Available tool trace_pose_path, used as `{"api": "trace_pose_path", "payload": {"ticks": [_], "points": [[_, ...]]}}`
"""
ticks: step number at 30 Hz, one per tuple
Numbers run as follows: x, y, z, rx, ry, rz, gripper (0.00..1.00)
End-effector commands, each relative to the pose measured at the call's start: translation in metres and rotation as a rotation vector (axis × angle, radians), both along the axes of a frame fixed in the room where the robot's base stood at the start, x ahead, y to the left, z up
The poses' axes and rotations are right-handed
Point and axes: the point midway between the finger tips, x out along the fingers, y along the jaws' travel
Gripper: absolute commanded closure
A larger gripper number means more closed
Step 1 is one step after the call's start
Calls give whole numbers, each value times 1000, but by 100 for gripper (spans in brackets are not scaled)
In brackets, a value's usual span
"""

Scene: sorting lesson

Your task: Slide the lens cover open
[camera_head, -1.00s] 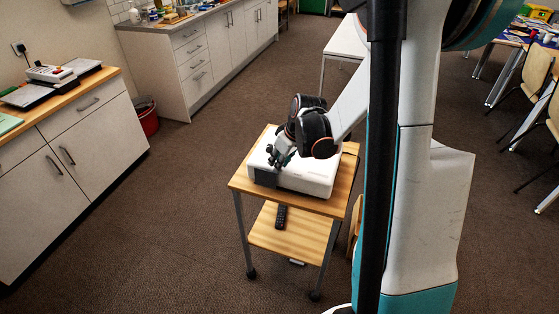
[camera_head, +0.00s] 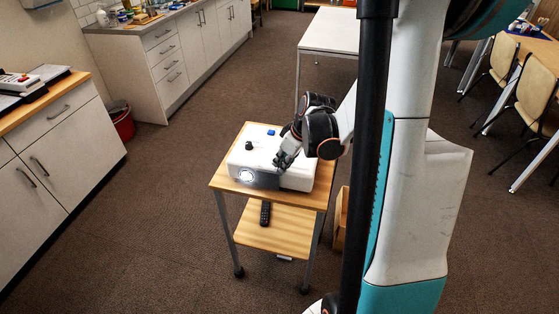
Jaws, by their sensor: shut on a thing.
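A white projector (camera_head: 240,160) sits on top of a small wooden cart. Its round lens (camera_head: 245,175) is uncovered and glows bright white at the left of the front face. The dark grey lens cover (camera_head: 266,181) lies to the right of the lens, along the front. My gripper (camera_head: 281,163) is at the projector's front upper edge, to the right of the lens, and is shut on the lens cover. The fingers are small and dark here, so the exact contact is hard to see.
A black knob-like thing (camera_head: 249,146) and a small blue thing (camera_head: 271,132) are on or by the projector's top. The wheeled cart (camera_head: 222,184) has a lower shelf with a black remote (camera_head: 265,213). Carpet around the cart is mostly clear.

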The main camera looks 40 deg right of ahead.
Motion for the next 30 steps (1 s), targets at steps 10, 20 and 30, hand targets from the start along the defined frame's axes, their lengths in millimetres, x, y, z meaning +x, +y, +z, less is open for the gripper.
{"api": "trace_pose_path", "payload": {"ticks": [10, 20, 30], "points": [[0, -1, -1, -2, 1, -1, 64], [-3, -2, 8, -2, 1, -2, 64], [-23, -7, 54, -2, 2, -3, 64]]}}
